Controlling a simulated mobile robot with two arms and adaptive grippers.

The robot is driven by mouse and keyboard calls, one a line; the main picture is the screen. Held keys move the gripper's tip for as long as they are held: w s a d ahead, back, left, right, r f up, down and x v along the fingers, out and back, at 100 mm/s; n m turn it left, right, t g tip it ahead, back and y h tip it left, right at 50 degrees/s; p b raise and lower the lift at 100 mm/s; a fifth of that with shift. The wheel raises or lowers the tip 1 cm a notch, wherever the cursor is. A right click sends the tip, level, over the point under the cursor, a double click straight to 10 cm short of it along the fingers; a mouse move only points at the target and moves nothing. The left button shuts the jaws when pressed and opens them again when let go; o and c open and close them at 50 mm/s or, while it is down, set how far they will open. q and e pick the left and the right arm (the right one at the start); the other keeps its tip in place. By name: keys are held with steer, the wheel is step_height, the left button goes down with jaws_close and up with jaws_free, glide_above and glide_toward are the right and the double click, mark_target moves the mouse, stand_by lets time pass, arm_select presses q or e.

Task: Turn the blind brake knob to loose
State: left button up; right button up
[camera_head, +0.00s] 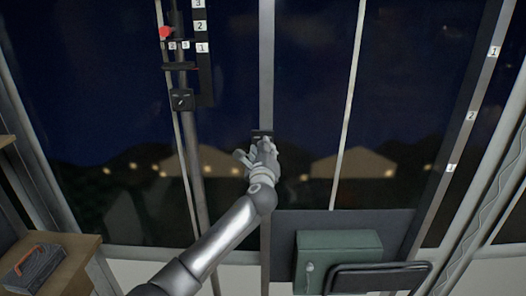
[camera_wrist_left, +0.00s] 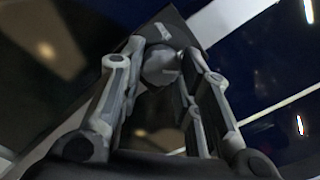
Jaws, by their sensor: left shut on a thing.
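The blind brake knob (camera_wrist_left: 160,66) is a small grey round knob on a dark plate, seen between my fingers in the left wrist view. A light mark shows on its face; I cannot tell which setting it is at. In the head view, my left gripper (camera_head: 257,152) is at the grey upright post in the middle of the window, just below a small black fitting (camera_head: 262,134). The gripper hides the knob there. My left gripper is shut on the knob, one finger on each side. My right gripper is not in view.
A dark pole with a black box (camera_head: 182,99), a red knob (camera_head: 166,33) and a numbered scale (camera_head: 201,27) stands left of the post. Another numbered strip (camera_head: 471,115) is at the right. A green box (camera_head: 338,254) is below right, a wooden shelf (camera_head: 70,247) lower left.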

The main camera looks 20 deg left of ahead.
arm_select(q)
steer(key=shift+n+b, duration=5.5)
steer(key=shift+n, duration=3.3)
steer(key=o, duration=1)
steer(key=shift+r, duration=0.1)
